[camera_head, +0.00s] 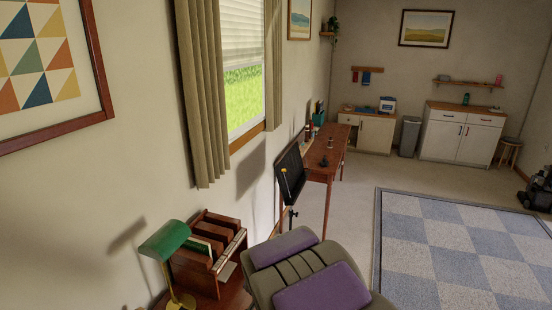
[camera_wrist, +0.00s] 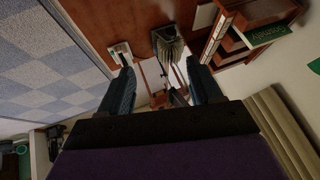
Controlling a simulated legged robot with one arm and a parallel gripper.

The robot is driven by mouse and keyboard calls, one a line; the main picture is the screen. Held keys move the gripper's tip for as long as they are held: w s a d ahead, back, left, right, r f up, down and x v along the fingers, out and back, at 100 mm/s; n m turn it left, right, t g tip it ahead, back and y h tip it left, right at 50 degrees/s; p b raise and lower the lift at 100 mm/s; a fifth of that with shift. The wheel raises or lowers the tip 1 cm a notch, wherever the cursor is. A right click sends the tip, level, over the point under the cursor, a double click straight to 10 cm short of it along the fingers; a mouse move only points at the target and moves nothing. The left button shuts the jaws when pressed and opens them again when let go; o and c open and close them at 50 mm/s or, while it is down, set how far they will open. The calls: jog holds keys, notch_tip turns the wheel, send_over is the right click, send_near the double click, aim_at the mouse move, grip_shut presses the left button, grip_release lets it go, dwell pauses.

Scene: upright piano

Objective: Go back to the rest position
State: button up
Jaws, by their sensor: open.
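My gripper (camera_wrist: 164,85) shows in the wrist view with its two dark blue-grey fingers spread apart. Nothing is visibly held between them; a wooden surface and some furniture parts show behind the gap. In the head view my grey and purple body or arm parts fill the bottom middle, and the fingertips cannot be made out there. No other object is named by the task.
A green lamp (camera_head: 165,240) and a wooden organizer (camera_head: 206,252) stand close at lower left. A black music stand (camera_head: 291,174) and a wooden desk (camera_head: 326,151) line the left wall. The checkered rug (camera_head: 440,245) at right is clear.

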jog(key=s+d+r+n+g, duration=0.1)
jog(key=s+d+r+g, duration=0.2)
jog(key=s, duration=1)
jog(key=s+d+r+n+g+h, duration=0.1)
jog(key=s+d+r, duration=0.3)
jog(key=s+d, duration=0.5)
jog(key=s+d+r+n+g, duration=0.1)
jog(key=s+d+r+g, duration=0.3)
jog(key=s, duration=1.3)
jog(key=shift+s+d+g, duration=0.25)
jog(key=shift+d+g, duration=0.05)
jog(key=shift+d, duration=0.75)
